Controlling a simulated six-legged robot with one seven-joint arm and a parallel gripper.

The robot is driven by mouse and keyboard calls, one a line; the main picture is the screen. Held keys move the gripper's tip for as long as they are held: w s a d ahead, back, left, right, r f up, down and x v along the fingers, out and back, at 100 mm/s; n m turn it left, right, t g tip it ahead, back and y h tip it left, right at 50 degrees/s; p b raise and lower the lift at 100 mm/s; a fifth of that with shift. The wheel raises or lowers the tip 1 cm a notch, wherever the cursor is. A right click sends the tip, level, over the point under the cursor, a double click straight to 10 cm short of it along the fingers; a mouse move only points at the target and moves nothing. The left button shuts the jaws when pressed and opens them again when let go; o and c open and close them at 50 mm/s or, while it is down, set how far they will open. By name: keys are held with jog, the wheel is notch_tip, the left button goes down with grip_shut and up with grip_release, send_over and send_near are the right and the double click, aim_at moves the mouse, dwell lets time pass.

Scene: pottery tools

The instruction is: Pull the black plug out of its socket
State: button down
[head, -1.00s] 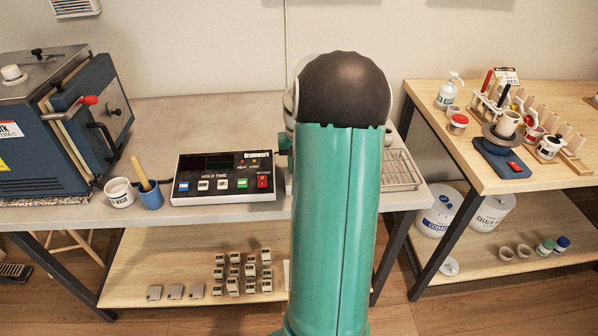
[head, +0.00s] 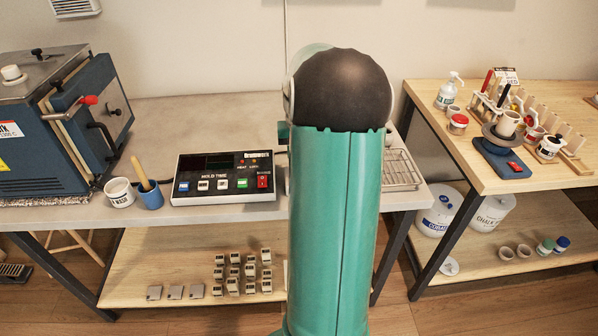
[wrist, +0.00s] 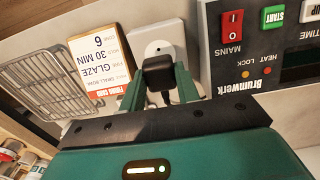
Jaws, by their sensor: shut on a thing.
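The black plug (wrist: 158,73) shows in the wrist view between the two green fingers of my gripper (wrist: 160,88), which is shut on it. The white socket (wrist: 160,42) is directly beyond the plug. From this angle I cannot tell whether the plug's pins are still inside the socket or a gap has opened. In the head view my arm hides the plug, the socket and the gripper's fingertips.
The control box (head: 226,177) with its red mains switch stands beside the socket, left in the head view. A firing card (wrist: 99,62) and a wire rack (wrist: 50,85) lie on its other side. A kiln (head: 60,125) fills the left of the grey table.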

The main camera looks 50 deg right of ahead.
jog(key=shift+r, duration=0.95)
